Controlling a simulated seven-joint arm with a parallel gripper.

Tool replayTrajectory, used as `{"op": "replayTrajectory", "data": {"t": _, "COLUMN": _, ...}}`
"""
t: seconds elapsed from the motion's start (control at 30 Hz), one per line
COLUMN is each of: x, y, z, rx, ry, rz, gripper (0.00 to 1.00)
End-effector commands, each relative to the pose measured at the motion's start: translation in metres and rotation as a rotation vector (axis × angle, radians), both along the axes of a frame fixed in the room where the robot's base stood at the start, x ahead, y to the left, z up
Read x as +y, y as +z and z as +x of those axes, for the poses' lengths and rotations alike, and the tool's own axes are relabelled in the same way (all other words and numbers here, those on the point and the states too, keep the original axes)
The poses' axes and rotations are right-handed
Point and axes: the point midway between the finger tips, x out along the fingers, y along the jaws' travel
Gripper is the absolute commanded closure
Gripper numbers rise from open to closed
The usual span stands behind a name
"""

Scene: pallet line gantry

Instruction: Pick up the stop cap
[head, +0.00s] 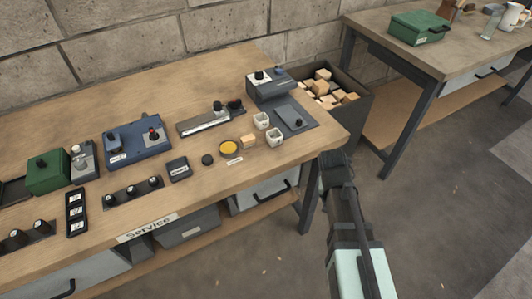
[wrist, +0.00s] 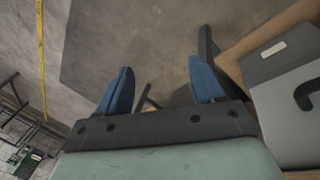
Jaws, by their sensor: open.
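A round yellow disc-shaped cap (head: 229,147) lies on the workbench top near its front edge, with a small pale label (head: 234,161) in front of it. A smaller black round cap (head: 207,160) lies just left of it. I cannot read the label, so I cannot tell for sure which is the stop cap. My gripper (wrist: 162,80) shows in the wrist view with its two blue fingers apart and nothing between them. It is beside the bench's right end, over the floor, away from both caps. Neither cap shows in the wrist view.
A dark bin of wood blocks (head: 350,118) stands beyond the right end. A drawer (wrist: 290,95) is close right of my gripper.

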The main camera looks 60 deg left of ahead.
Motion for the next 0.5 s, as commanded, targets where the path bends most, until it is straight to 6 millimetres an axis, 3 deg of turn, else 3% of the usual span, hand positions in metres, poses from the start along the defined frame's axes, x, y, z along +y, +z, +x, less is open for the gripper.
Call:
{"op": "replayTrajectory", "data": {"t": 0.03, "x": 0.019, "y": 0.017, "z": -0.012, "rx": -0.018, "ry": 0.029, "rz": 0.016, "gripper": 0.32}}
{"op": "replayTrajectory", "data": {"t": 0.2, "x": 0.067, "y": 0.068, "z": -0.055, "rx": -0.067, "ry": 0.107, "rz": 0.065, "gripper": 0.32}}
{"op": "replayTrajectory", "data": {"t": 0.5, "x": 0.136, "y": 0.149, "z": -0.147, "rx": -0.107, "ry": 0.223, "rz": 0.177, "gripper": 0.32}}
